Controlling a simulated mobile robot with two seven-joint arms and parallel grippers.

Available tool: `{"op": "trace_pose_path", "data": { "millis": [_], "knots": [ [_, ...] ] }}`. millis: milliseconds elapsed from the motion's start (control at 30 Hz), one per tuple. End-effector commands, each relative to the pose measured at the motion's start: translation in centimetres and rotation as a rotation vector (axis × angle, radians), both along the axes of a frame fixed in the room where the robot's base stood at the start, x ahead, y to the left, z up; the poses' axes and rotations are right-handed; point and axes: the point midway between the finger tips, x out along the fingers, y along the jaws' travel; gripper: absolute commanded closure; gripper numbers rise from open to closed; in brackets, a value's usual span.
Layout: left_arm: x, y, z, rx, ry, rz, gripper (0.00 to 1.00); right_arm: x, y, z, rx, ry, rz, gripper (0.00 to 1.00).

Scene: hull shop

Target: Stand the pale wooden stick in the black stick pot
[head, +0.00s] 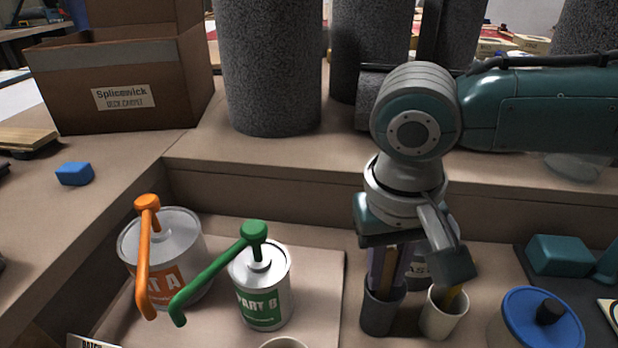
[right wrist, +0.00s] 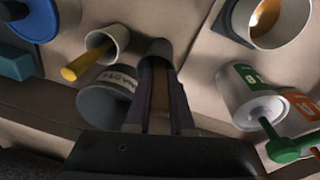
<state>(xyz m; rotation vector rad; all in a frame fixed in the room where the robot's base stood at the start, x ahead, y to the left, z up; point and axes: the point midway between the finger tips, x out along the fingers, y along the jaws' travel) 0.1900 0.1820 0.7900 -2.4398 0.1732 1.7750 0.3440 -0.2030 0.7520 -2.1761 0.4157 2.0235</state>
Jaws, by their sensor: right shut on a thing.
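My right gripper (head: 385,285) points down over the black stick pot (head: 380,318) and is shut on the pale wooden stick (head: 389,264). In the right wrist view the stick (right wrist: 160,92) lies between the two fingers (right wrist: 160,125), and its far end meets the mouth of the dark pot (right wrist: 155,47). The stick looks about upright, its lower end at or inside the pot's rim; how deep it reaches is hidden. My left gripper is not in view.
A white cup (head: 437,323) holding a yellow stick (head: 453,297) stands right beside the pot. A labelled grey container (right wrist: 100,103) is close by. Part B can (head: 262,300), Part A can (head: 178,240) and a blue-lidded tub (head: 540,325) stand around.

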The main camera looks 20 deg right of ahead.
Motion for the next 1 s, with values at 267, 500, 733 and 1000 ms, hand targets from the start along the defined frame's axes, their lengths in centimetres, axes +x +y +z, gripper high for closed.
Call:
{"op": "trace_pose_path", "data": {
  "millis": [267, 500, 733, 1000],
  "knots": [
    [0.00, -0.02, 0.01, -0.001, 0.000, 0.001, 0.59, -0.01, 0.00, 0.01, 0.000, 0.000, 0.000, 1.00],
    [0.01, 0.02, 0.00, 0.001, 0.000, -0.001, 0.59, 0.00, 0.00, 0.02, 0.000, 0.000, 0.000, 0.54],
    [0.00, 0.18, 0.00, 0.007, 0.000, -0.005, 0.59, 0.00, -0.01, 0.02, 0.000, 0.000, 0.000, 0.44],
    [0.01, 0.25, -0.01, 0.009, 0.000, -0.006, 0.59, 0.00, -0.01, 0.02, 0.000, 0.000, 0.000, 0.18]
  ]
}}
